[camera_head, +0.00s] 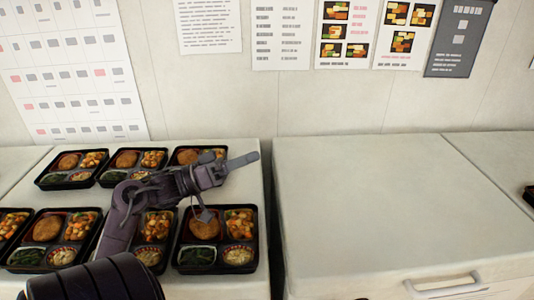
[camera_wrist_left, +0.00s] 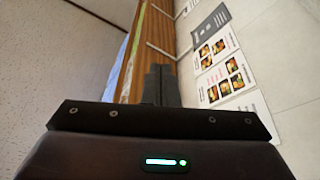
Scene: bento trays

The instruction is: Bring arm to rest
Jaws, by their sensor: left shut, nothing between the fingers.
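My left arm comes in from the lower left in the head view and reaches over the bento trays. My left gripper (camera_head: 243,161) is shut and empty, pointing right above the back right tray, near the counter's right edge. In the left wrist view its shut fingers (camera_wrist_left: 160,86) show in the middle, with the wall and its posters beyond them. My right gripper is not in view.
Filled black bento trays stand in two rows on the left counter, such as the front right one (camera_head: 218,240). The right counter (camera_head: 370,210) is mostly bare. A drawer handle (camera_head: 445,287) shows at its front. Posters (camera_head: 345,35) hang on the wall behind.

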